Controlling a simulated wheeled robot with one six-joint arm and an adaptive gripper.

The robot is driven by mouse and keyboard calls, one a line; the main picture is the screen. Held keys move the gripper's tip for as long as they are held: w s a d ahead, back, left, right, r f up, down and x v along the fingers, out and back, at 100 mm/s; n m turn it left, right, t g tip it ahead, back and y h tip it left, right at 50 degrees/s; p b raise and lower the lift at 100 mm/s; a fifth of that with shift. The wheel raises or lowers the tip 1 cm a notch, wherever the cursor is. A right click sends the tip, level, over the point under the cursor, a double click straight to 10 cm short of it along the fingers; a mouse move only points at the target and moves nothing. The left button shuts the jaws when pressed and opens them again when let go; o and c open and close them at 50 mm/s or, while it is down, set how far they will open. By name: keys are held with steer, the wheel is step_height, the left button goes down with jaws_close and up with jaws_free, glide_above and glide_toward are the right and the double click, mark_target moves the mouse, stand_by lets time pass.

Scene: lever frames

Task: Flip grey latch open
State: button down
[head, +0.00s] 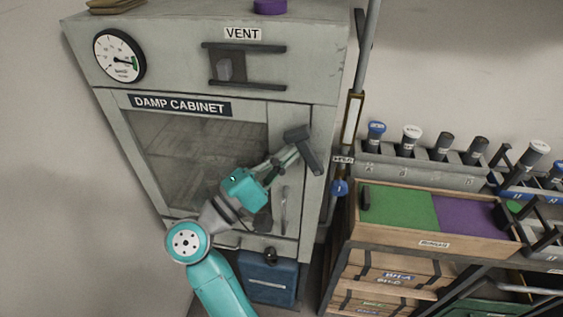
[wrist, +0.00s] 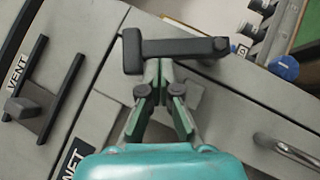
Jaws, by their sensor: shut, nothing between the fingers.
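The dark grey latch (head: 309,158) is on the right side of the damp cabinet (head: 292,118), beside the glass door (head: 185,150). In the head view its arm slants down to the right from a block-like head. In the wrist view the latch (wrist: 185,47) lies across the top, with its block at the left end. My gripper (head: 293,154) is shut and empty, with its fingertips at the latch. In the wrist view the fingertips (wrist: 158,72) are just below the latch bar; I cannot tell whether they touch it.
A vertical metal handle (head: 284,212) is below the latch. The vent slider (head: 225,68) and a gauge (head: 119,56) are higher on the cabinet. A pole (head: 357,95) runs by its right side. A green and purple tray (head: 400,212) and a tube rack (head: 400,165) stand to the right.

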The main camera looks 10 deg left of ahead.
mark_target(304, 146)
steer(key=r+m+g, duration=0.1)
steer(key=d+m+g+y, duration=0.1)
steer(key=m, duration=0.1)
steer(key=d+r+m+g, duration=0.1)
steer(key=m, duration=0.1)
steer(key=shift+d+r+g+y, duration=0.25)
steer(key=shift+r+g+y, duration=0.1)
steer(key=shift+g+y, duration=0.05)
steer(key=shift+d+r, duration=0.15)
steer(key=shift+d, duration=0.4)
steer(key=shift+r, duration=0.1)
